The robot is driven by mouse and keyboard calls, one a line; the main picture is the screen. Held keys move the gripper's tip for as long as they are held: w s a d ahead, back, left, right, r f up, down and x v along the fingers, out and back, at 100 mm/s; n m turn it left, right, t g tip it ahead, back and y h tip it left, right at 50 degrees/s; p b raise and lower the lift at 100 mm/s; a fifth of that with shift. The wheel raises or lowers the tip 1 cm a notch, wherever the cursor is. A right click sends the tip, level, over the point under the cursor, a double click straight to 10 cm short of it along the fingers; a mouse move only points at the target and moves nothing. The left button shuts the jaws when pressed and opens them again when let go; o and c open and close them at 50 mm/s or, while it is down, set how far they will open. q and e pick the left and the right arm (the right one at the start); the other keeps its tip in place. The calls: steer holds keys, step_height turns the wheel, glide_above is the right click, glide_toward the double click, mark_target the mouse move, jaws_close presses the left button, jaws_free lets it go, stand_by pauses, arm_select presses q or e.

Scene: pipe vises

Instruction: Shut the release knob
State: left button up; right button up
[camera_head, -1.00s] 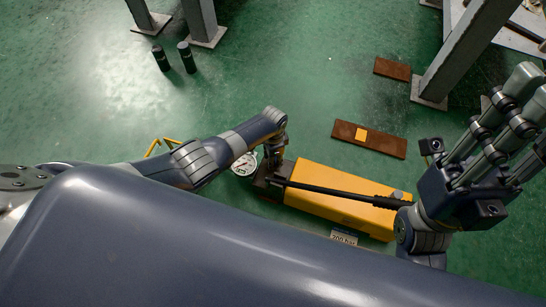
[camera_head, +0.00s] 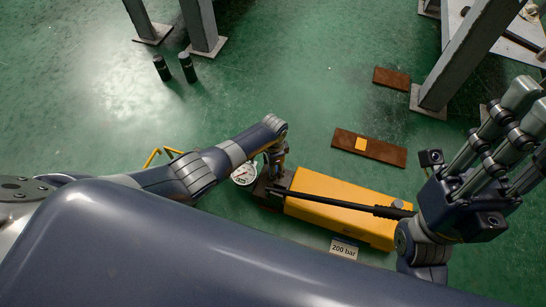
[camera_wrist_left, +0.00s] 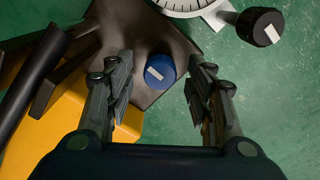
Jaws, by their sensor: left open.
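In the left wrist view a round blue knob (camera_wrist_left: 160,71) with a white bar on top sits on the dark end block (camera_wrist_left: 140,40) of a yellow pump. A black knob (camera_wrist_left: 260,27) with a white bar stands to its right, beside the gauge. The frames do not say which is the release knob. My left gripper (camera_wrist_left: 161,82) is open, its fingers on either side of the blue knob with gaps showing. In the head view my left wrist hides the knobs. My right gripper (camera_head: 505,130) is raised at the right, away from the knobs; its finger opening is unclear.
The yellow pump body (camera_head: 350,200) lies on the green floor with a long black handle (camera_head: 330,202) along it. A white gauge (camera_head: 244,174) and a "200 bar" card (camera_head: 344,249) are close by. Brown plates (camera_head: 385,149) and grey posts (camera_head: 445,65) stand clear beyond.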

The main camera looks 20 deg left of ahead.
arm_select(q)
step_height(320, 180, up, 11)
steer(key=shift+r, duration=0.15)
stand_by(0.4)
stand_by(0.5)
